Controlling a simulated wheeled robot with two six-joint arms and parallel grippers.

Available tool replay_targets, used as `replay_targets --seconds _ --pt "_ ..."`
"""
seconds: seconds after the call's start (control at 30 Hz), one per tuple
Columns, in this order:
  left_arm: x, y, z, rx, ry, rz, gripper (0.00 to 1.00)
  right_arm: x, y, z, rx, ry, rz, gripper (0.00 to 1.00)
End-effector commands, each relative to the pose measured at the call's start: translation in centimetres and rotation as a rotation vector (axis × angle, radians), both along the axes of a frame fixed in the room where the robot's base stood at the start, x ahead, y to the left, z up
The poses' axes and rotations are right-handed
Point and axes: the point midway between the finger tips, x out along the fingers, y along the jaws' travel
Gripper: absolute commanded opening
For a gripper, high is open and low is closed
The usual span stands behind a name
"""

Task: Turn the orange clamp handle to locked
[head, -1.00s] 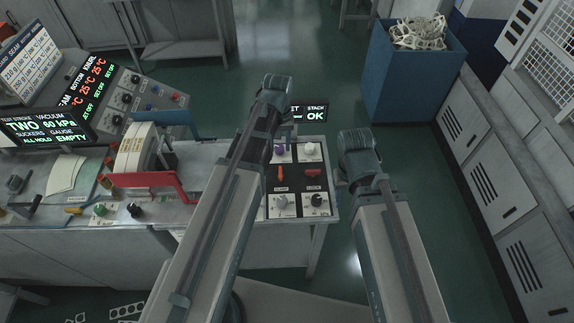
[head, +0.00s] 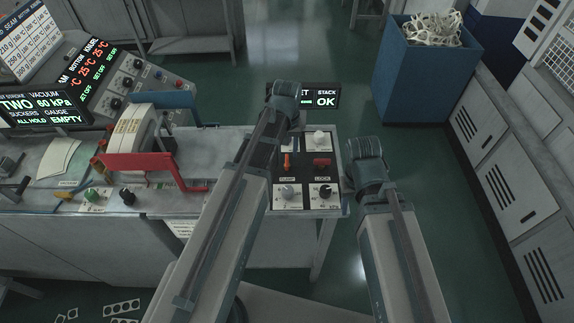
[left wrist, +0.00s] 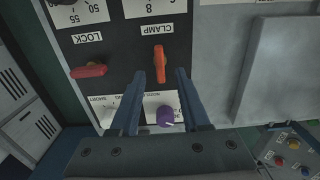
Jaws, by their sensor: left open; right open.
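The orange clamp handle (head: 287,161) is on the dark panel of the small control stand, above the CLAMP label. In the left wrist view the handle (left wrist: 160,63) points along the fingers, with the label upside down. My left gripper (left wrist: 160,76) is open, its fingertips on either side of the handle's near end with a gap to each. I cannot tell how far they are above the panel. In the head view my left arm hides its jaws. My right arm ends right of the stand; its jaws do not show.
A red lock handle (head: 321,162) sits beside the clamp handle. A purple knob (left wrist: 166,116) shows between my left fingers. White knobs and a small OK display (head: 322,96) are close by. A blue bin (head: 425,85) stands back right, with open floor before it.

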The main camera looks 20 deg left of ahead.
Motion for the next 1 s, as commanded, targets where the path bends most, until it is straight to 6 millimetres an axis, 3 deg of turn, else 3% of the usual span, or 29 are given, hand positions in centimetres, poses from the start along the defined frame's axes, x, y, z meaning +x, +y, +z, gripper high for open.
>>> replay_targets --seconds 0.03,0.23,0.63,0.9,1.0 --pt "0.0 0.0 -1.5 0.0 0.0 0.0 0.46 0.0 0.0 -1.5 0.0 0.0 0.002 0.5" --pt "0.0 0.0 -3.6 0.0 0.0 0.0 0.46 0.0 0.0 -3.6 -0.001 0.0 0.002 0.5" --pt "0.0 0.0 -4.0 0.0 0.0 0.0 0.46 0.0 0.0 -4.0 0.0 0.0 0.001 0.5" --pt "0.0 0.0 -4.0 0.0 0.0 0.0 0.0 0.0 0.0 -4.0 0.0 0.0 0.001 0.5" --pt "0.0 0.0 -4.0 0.0 0.0 0.0 0.0 0.0 0.0 -4.0 0.0 0.0 0.001 0.5"
